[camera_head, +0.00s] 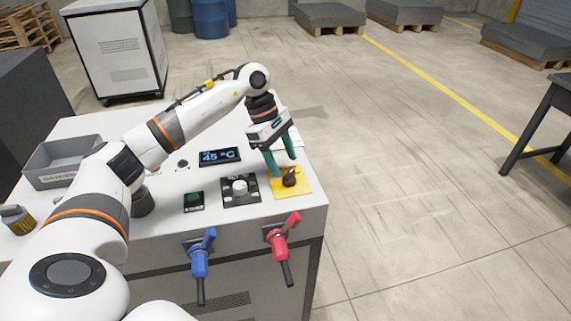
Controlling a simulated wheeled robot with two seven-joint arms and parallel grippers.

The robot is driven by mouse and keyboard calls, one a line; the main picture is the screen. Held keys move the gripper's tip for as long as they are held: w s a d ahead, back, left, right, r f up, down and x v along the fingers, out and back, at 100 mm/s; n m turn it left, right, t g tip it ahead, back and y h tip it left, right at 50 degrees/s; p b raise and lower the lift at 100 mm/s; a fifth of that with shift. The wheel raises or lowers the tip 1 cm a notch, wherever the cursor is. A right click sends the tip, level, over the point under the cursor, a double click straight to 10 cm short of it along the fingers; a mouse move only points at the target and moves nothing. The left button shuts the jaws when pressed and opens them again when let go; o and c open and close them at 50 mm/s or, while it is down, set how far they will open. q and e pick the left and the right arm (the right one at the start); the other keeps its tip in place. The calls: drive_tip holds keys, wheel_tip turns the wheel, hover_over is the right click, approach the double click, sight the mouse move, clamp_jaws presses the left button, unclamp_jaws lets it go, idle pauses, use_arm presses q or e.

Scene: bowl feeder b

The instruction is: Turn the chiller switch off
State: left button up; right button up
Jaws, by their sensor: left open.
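A black rotary knob (290,178) sits on a yellow plate (304,188) at the right end of the white cabinet top; it looks like the chiller switch, though no label is readable. My left gripper (282,166) has green fingers and points down over the yellow plate, just behind the knob. Its fingers are apart with nothing visible between them. Whether a finger touches the knob I cannot tell. A display (220,157) reading about 45 °C lies left of the gripper. My right gripper is out of view.
A grey knob on a dark plate (240,188) and a green button (194,201) are left of the yellow plate. Blue (199,262) and red (279,246) valve handles stick out from the front. A grey bin (63,164) stands at the left.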

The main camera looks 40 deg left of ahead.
sight(289, 178)
use_arm(q)
drive_tip(key=shift+x, duration=1.25)
drive_tip(key=c, duration=1)
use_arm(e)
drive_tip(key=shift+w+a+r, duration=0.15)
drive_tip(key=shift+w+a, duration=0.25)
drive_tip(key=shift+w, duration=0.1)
